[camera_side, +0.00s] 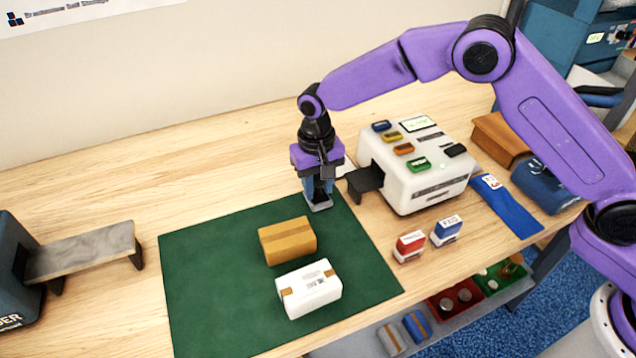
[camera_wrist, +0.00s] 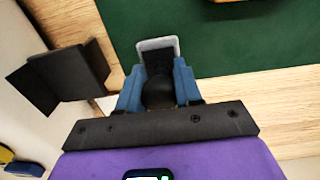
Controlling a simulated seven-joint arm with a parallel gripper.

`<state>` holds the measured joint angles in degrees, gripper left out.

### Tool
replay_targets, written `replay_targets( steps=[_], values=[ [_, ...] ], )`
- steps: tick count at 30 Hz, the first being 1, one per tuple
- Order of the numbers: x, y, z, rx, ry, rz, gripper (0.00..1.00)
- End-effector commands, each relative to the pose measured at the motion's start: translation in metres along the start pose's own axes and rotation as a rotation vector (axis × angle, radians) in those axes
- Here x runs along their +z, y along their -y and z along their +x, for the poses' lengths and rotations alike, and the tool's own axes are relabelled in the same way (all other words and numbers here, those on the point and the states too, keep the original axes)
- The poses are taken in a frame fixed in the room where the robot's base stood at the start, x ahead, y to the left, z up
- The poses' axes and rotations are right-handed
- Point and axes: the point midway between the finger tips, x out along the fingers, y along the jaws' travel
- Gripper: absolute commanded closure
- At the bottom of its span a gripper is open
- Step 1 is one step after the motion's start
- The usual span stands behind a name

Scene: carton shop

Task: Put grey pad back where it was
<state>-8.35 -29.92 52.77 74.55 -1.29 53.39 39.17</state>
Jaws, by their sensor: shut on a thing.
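My gripper (camera_side: 318,190) is over the back right corner of the green mat (camera_side: 210,290), pointing down. Its blue fingers are shut on the grey pad (camera_side: 320,206). In the wrist view the grey pad (camera_wrist: 158,44) shows as a light grey edge past a black rounded part between the fingers (camera_wrist: 158,92). The fingers hide much of it. I cannot tell whether it touches the mat or hangs just above it. Several small coloured pads, blue, yellow, orange, green and black, lie on top of the white machine (camera_side: 433,188) to the right.
A brown carton (camera_side: 287,241) and a white carton (camera_side: 309,290) sit on the mat. A red stamp (camera_side: 409,246) and a blue stamp (camera_side: 447,230) stand right of the mat. A dark chute (camera_side: 364,181) juts from the machine near my gripper. The table behind the mat is clear.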

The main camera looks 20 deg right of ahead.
Motion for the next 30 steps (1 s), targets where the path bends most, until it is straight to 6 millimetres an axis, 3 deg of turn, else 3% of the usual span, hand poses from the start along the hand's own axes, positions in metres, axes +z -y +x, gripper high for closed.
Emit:
replay_targets(
  steps=[4,5,7,20,30],
  values=[
    [0.0,0.0,0.003,0.001,0.001,0.0,0.9],
    [0.0,0.0,0.003,0.001,0.001,0.0,0.62],
    [0.0,0.0,0.003,0.001,0.001,0.0,0.4],
    [0.0,0.0,-0.006,-0.001,-0.002,0.0,0.4],
    [-0.001,0.001,-0.069,-0.003,-0.003,0.001,0.4]
  ],
)
